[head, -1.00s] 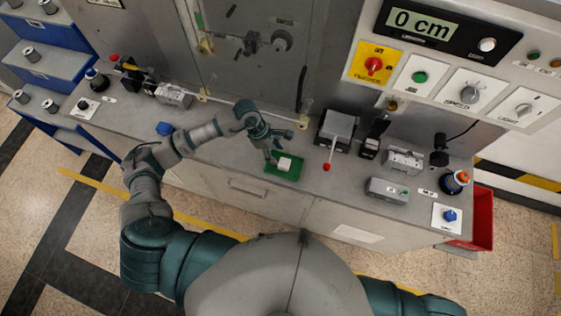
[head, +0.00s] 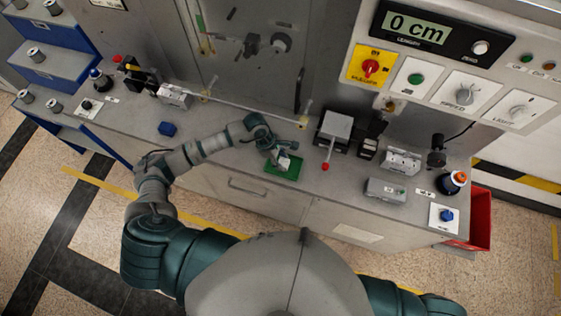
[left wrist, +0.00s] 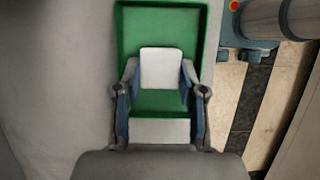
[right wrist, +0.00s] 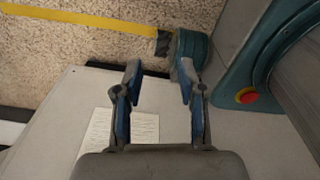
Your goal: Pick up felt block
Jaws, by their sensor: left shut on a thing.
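The felt block is a pale white block in the left wrist view (left wrist: 161,68), at the fingertips of my left gripper (left wrist: 161,80). It also shows in the head view (head: 284,163), over the green tray (head: 291,174). My left gripper reaches down at the tray and is shut on the block, with a finger on each side of it. I cannot tell whether the block still touches the tray floor. My right gripper (right wrist: 158,85) is open and empty in the right wrist view, away from the tray.
A grey press with a red-knobbed lever (head: 325,166) stands right of the tray. A grey box (head: 386,191) and a red bin (head: 480,222) are at the right. Clear counter lies left of the tray.

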